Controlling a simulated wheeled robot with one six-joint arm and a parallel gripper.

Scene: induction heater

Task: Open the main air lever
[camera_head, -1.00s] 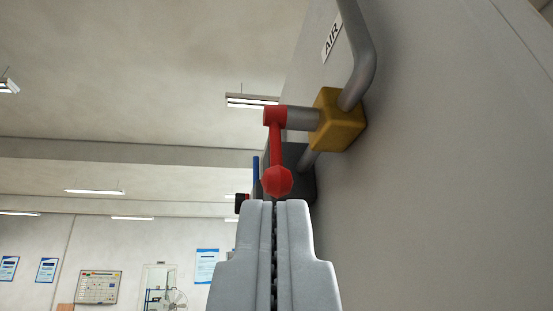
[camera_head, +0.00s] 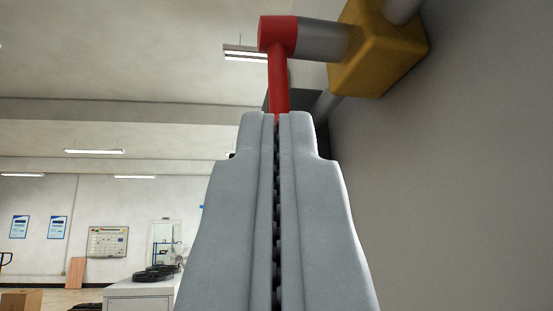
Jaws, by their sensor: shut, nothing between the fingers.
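The red main air lever (camera_head: 278,75) hangs down from a grey stem that comes out of a yellow valve block (camera_head: 380,48) on the grey wall panel at the upper right. Its round knob is hidden behind my gripper. My gripper (camera_head: 278,116) is shut, with nothing between its fingers, and points up from the bottom middle. Its tips overlap the lower part of the lever in the picture. I cannot tell whether they touch it.
The grey panel (camera_head: 460,180) fills the right side, close to my gripper. Grey pipes (camera_head: 403,10) join the yellow block. A white cabinet (camera_head: 142,295) with dark round items stands farther off at the lower left. The space left of my gripper is open.

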